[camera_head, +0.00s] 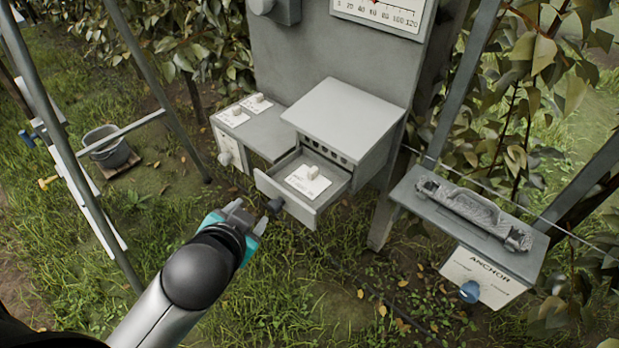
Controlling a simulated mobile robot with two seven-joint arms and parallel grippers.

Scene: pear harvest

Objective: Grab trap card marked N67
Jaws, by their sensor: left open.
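A white card (301,184) with a pale raised grip lies in the pulled-out drawer (313,212) of a grey metal box. Its print is too small to read, so I cannot tell whether it is marked N67. Two similar white cards, one at the left (233,118) and one behind it (257,104), lie on a grey side shelf. My left gripper (248,214) is open and empty, in front of the drawer, just left of its dark round knob (275,205). My right gripper is not in view.
The grey box (345,115) overhangs the back of the drawer. At the right, a grey shelf (480,235) marked ANCHOR holds a metal tool and has a blue knob (470,291). Metal legs and a grey bucket (108,147) are at the left. The grass in front is open.

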